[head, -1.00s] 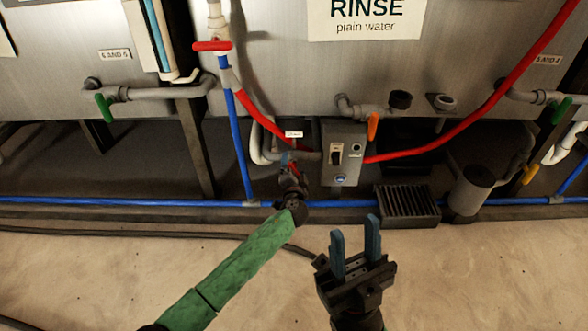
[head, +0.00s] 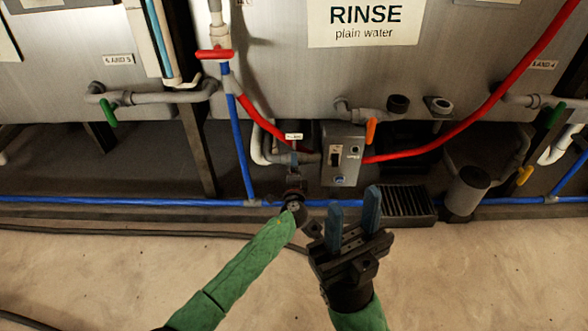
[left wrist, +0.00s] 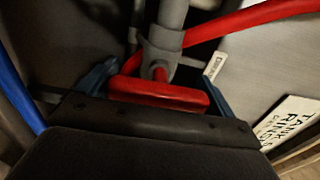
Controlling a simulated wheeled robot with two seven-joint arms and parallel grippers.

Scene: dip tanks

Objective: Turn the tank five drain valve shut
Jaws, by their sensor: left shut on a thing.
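The drain valve's red handle (left wrist: 158,93) is in the left wrist view, on a grey pipe fitting (left wrist: 160,50) under the tank. The blue fingers of my left gripper (head: 294,190) stand at both ends of this handle and are shut on it. In the head view my left gripper is low under the rinse tank (head: 270,80), beside the grey switch box, and hides most of the valve. A small white tag (head: 294,136) is on the pipework above it. My right gripper (head: 354,212) is open and empty, in front of the floor grate.
The switch box (head: 343,155) is just right of the valve. A red hose (head: 450,143) and a blue pipe (head: 120,201) run nearby. A red-handled valve (head: 214,54) is higher up at left. A dark grate (head: 408,200) and grey cylinder (head: 468,192) are at right.

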